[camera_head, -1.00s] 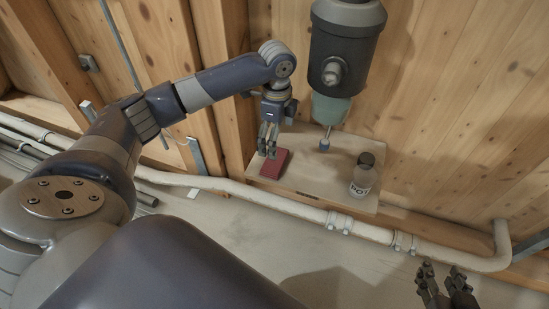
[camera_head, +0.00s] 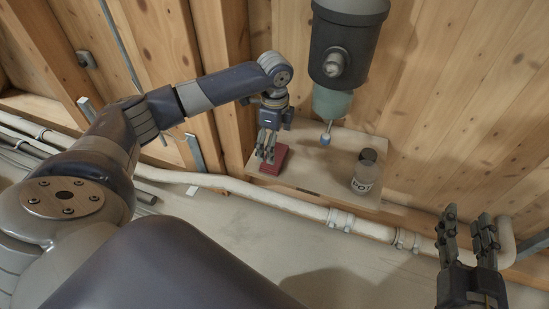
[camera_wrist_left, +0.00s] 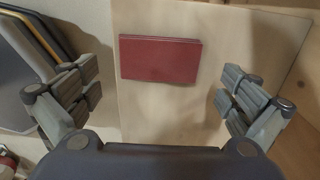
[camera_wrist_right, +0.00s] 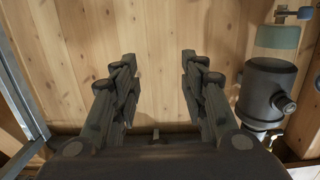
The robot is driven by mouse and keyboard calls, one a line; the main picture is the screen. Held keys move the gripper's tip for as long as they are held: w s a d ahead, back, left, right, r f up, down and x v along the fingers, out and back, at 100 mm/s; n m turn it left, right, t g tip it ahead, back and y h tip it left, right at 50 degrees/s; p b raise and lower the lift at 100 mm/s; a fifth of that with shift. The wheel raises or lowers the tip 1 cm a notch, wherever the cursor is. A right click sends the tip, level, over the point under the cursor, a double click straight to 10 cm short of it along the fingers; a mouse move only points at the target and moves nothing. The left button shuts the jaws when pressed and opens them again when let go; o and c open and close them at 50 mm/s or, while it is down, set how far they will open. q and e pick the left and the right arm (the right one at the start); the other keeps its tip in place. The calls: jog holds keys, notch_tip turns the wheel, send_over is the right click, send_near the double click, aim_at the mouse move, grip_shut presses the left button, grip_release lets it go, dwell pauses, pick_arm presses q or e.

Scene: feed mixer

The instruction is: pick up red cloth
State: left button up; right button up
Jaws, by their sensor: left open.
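The red cloth (camera_head: 277,162) is a flat, folded rectangle lying on the left part of a small wooden shelf (camera_head: 311,187). My left gripper (camera_head: 267,158) is over the cloth in the head view. In the left wrist view the whole cloth (camera_wrist_left: 160,60) shows ahead, between and beyond the open fingers (camera_wrist_left: 168,92), which look apart from it. My right gripper (camera_head: 468,232) is at the lower right of the head view, away from the shelf. It is open and empty, facing the wooden wall in the right wrist view (camera_wrist_right: 158,75).
A dark mixer with a green lower part (camera_head: 331,102) hangs above the shelf, its shaft tip close to it. A labelled bottle (camera_head: 365,172) stands on the shelf's right part. A pale pipe (camera_head: 290,207) runs along below the shelf.

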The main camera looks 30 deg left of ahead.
aim_at(281, 150)
pick_arm(q)
notch_tip(281, 150, down, 5)
jog(key=shift+s+r+b, duration=0.1)
jog(key=shift+r+b, duration=0.05)
jog(key=shift+b, duration=1)
jog(key=c, duration=0.8)
pick_arm(e)
notch_tip(281, 150, up, 11)
jog(key=s+a+t+y, duration=0.1)
jog(key=s+t+y, duration=0.1)
jog(key=t, duration=0.4)
jog(key=shift+r+t, duration=0.2)
jog(key=shift+t, duration=0.1)
